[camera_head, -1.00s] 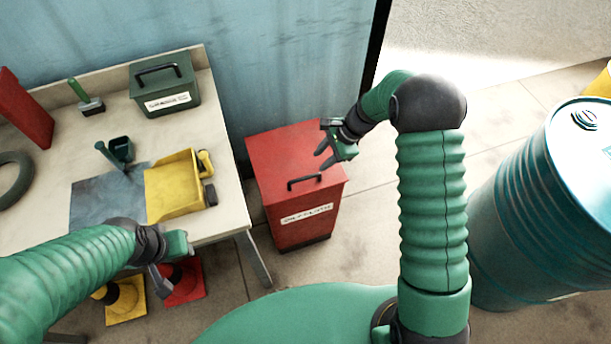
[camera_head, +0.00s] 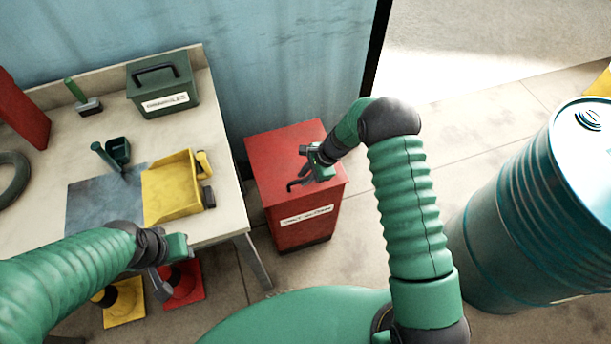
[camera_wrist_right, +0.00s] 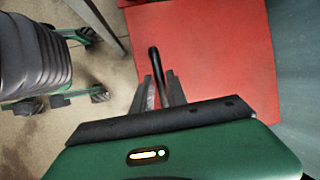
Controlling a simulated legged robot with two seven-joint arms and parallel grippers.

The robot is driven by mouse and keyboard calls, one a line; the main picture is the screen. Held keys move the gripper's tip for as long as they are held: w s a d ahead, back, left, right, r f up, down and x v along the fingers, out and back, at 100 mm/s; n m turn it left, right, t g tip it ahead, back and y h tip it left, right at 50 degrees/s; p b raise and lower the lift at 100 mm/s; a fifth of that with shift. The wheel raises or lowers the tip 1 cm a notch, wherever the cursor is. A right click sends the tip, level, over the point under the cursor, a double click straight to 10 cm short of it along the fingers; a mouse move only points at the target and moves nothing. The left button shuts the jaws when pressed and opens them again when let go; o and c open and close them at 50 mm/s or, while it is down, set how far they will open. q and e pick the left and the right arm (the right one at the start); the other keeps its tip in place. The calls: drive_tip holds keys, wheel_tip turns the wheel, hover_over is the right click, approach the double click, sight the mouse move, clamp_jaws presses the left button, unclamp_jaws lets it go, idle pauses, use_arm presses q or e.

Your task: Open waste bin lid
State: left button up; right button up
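The red waste bin (camera_head: 307,225) stands on the floor right of the workbench, its lid (camera_head: 275,150) down. A dark bar handle sits near the lid's front edge, partly hidden by my right gripper (camera_head: 302,176) in the head view. In the right wrist view the handle (camera_wrist_right: 154,62) runs between the two fingers of my right gripper (camera_wrist_right: 160,80). The fingers stand apart on either side of it, with a narrow gap showing. My left gripper (camera_head: 172,266) hangs in front of the workbench's front edge, away from the bin; its finger opening is unclear.
The workbench (camera_head: 228,195) holds a yellow dustpan-like tray (camera_head: 170,190), a green box (camera_head: 160,88) and a small green scoop (camera_head: 118,150). A teal drum (camera_head: 530,200) stands at the right. Red and yellow items sit on the floor below my left gripper.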

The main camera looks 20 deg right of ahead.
clamp_jaws()
drive_tip(key=shift+w+r, duration=0.1)
drive_tip(key=shift+r, duration=0.05)
idle(1.0)
